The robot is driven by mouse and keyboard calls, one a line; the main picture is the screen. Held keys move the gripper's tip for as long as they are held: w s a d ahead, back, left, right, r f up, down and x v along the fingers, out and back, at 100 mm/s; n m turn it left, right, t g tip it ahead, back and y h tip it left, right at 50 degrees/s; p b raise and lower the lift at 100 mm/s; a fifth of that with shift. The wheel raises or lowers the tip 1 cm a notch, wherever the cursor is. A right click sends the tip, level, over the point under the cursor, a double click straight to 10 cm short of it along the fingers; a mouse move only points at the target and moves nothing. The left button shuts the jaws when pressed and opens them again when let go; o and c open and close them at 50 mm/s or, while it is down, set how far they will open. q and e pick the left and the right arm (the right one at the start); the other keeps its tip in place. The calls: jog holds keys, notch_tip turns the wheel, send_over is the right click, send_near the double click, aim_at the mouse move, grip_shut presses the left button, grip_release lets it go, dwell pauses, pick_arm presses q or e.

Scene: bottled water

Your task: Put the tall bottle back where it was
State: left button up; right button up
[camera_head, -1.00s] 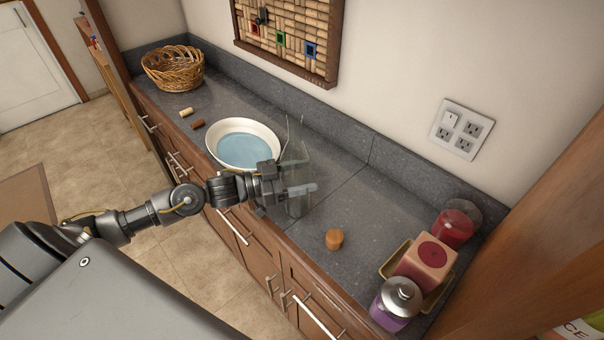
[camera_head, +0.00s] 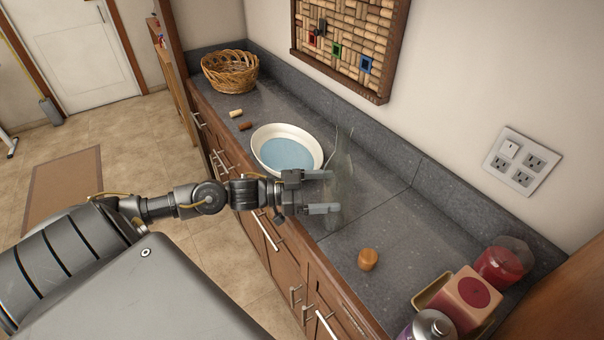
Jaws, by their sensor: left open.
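The tall bottle (camera_head: 343,170) is clear glass and hard to make out. It stands upright on the dark grey counter (camera_head: 385,225), just right of a white bowl. My left gripper (camera_head: 324,192) is open at its left side, with its fingertips at the bottle's near left edge. I cannot tell whether the fingertips touch the glass. My right gripper is out of view.
The white bowl (camera_head: 260,150) with a blue inside is close behind the gripper. An orange-brown stopper (camera_head: 368,259) stands nearer. Jars and a pink box (camera_head: 468,299) crowd the right end.

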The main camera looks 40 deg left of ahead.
pick_arm(q)
jog(key=b+v, duration=0.1)
jog(key=v, duration=0.7)
jog(key=shift+d, duration=0.1)
jog(key=shift+d, duration=0.1)
dwell(0.3)
